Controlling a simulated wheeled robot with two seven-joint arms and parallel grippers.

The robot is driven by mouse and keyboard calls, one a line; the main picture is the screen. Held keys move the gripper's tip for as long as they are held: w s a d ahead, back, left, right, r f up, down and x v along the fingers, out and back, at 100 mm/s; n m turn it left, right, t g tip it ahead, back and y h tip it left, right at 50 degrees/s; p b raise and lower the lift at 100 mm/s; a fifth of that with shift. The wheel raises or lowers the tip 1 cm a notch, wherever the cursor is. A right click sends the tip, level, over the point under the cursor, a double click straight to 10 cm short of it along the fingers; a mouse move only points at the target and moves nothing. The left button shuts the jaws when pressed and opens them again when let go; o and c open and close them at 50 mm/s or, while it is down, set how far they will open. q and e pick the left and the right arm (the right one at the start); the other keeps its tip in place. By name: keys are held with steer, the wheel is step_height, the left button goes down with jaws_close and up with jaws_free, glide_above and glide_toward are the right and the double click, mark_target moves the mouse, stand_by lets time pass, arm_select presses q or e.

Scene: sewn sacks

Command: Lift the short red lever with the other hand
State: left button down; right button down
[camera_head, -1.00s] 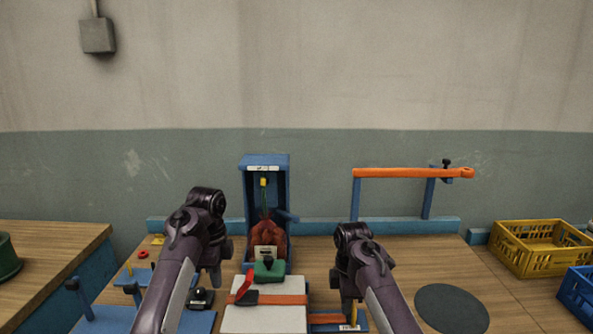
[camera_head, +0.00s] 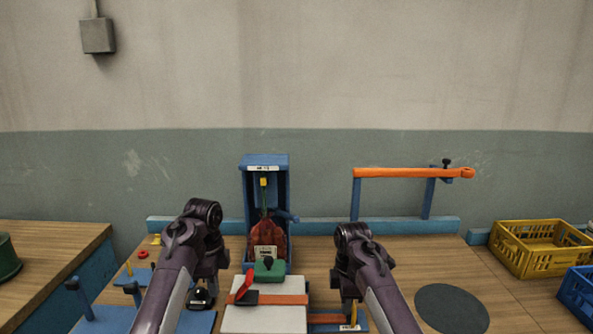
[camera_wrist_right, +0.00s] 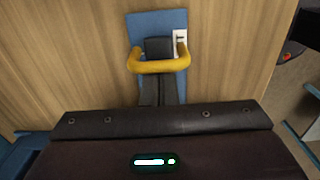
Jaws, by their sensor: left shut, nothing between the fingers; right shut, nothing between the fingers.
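The short red lever (camera_head: 244,286) stands tilted on the pale block (camera_head: 262,319) with an orange strip, front centre in the head view. My left gripper (camera_head: 208,287) is shut and empty, left of the lever and apart from it, by a small black knob (camera_head: 199,298) on a blue plate. Whether it touches the knob I cannot tell. My right gripper (camera_head: 347,309) is shut and empty, right of the pale block. In the right wrist view its dark fingers (camera_wrist_right: 159,92) reach to a yellow handle (camera_wrist_right: 158,66); contact is unclear.
A red sack (camera_head: 266,241) stands in a blue frame (camera_head: 265,161) behind a green block (camera_head: 269,270). An orange bar (camera_head: 410,173) spans blue posts at back right. A dark disc (camera_head: 452,308) and yellow crate (camera_head: 540,262) are to the right.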

arm_select(q)
steer(key=shift+f, duration=0.1)
steer(key=shift+f, duration=0.7)
steer(key=shift+d+f, duration=0.15)
steer(key=shift+f, duration=0.55)
steer(key=c, duration=2.1)
jaws_free()
steer(key=o, duration=1.2)
